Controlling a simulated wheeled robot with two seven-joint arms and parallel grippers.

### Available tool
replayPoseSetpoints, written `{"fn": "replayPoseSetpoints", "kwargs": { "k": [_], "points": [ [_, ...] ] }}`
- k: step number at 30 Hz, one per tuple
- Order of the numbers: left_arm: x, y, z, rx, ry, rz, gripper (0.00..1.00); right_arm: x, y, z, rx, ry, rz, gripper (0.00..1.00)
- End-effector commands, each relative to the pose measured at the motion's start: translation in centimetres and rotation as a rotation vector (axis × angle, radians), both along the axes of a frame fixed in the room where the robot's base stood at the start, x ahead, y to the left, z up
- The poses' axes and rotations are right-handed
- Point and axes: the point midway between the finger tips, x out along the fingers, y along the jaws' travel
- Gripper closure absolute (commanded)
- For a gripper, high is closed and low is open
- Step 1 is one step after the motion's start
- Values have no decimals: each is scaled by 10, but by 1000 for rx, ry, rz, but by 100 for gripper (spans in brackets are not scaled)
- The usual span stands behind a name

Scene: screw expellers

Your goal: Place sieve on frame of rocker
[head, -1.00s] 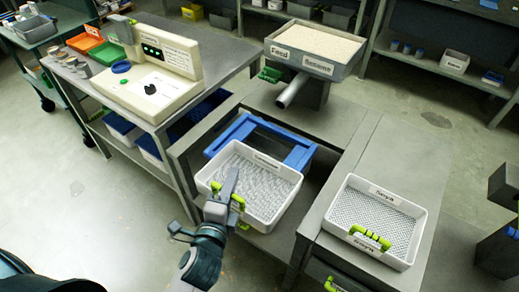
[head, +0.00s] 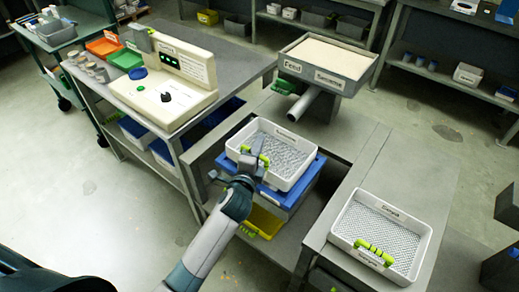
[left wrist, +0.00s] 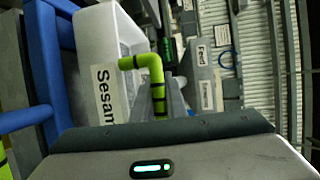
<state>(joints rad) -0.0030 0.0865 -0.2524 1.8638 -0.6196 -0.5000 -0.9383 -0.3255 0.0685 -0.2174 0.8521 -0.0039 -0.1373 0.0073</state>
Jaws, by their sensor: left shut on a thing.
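The white sieve (head: 303,171), a tray with a mesh floor and a label, is over the blue frame (head: 310,188) of the rocker. I cannot tell whether it rests on the frame or hovers just above it. My left gripper (head: 255,158) is shut on the sieve's green handle at its near left side. In the left wrist view the handle (left wrist: 150,68) bends in front of the sieve's labelled wall (left wrist: 110,85), with the blue frame (left wrist: 45,60) at the left. My right gripper is not in view.
A second labelled sieve (head: 375,208) stands on the bench at the right. The feeder tray (head: 330,65) with its spout (head: 302,104) is behind the rocker. A control panel (head: 175,75) stands on the left table. A yellow bin (head: 265,222) sits below the frame.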

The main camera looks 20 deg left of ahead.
Motion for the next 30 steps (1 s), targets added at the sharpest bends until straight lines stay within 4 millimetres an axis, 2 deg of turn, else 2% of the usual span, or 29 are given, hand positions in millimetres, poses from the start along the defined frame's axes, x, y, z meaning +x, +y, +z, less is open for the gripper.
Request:
{"fn": "replayPoseSetpoints", "kwargs": {
  "k": [3, 13, 23, 30],
  "points": [
    [8, 0, 1, -1, -2, -1, 100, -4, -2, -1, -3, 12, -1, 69],
    [8, 0, 0, 0, -1, -1, 100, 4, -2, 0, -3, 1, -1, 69],
    [7, 0, -32, -1, 2, -1, 100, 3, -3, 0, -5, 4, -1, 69],
    [7, 0, -35, 1, 0, -1, 100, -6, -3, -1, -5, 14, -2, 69]
  ]
}}
